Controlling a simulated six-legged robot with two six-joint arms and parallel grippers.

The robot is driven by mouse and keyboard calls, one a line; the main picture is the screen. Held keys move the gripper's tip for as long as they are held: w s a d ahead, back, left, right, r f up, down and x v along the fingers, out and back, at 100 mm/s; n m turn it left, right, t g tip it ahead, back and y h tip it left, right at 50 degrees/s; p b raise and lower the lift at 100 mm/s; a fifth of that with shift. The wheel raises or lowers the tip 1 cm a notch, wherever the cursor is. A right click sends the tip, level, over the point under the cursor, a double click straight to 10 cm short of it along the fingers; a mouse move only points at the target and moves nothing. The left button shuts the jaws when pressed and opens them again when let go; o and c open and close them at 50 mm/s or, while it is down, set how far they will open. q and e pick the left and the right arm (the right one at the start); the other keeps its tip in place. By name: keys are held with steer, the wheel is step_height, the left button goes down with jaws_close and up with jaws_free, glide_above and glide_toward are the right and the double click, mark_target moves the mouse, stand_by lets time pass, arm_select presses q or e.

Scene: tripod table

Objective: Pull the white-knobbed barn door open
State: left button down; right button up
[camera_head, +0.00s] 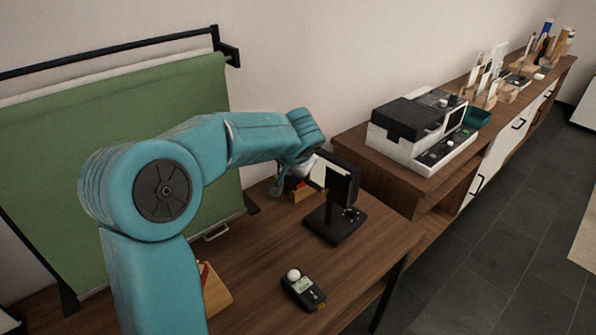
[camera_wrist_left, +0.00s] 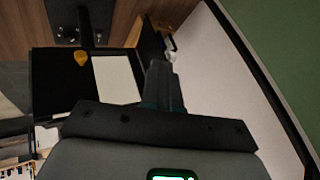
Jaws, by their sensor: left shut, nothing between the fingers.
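The small lamp (camera_head: 343,186) stands on a black base on the wooden table, with black flaps around its pale panel (camera_wrist_left: 118,78). In the left wrist view, one dark barn door (camera_wrist_left: 149,40) stands out from the panel, and the white knob (camera_wrist_left: 169,46) is at its edge. A yellow knob (camera_wrist_left: 82,58) is on another side. My left gripper (camera_wrist_left: 162,68) is shut and empty, its tips close to the white knob; I cannot tell whether they touch. In the head view my left wrist is beside the lamp, and its fingertips are largely hidden. My right gripper is not in view.
A light meter (camera_head: 304,289) with a white dome lies near the table's front. A wooden block (camera_head: 215,293) is beside my arm. A green backdrop (camera_head: 180,95) hangs behind. A white machine (camera_head: 422,132) is on the side cabinet. The table between lamp and meter is clear.

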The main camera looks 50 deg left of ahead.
arm_select(q)
steer(key=shift+s+a+b, duration=0.2)
steer(key=shift+a+b, duration=0.2)
steer(key=shift+a, duration=0.15)
steer(key=shift+s+a+b, duration=0.2)
steer(key=shift+a+b, duration=0.15)
steer(key=shift+a, duration=0.2)
steer(key=shift+w, duration=0.1)
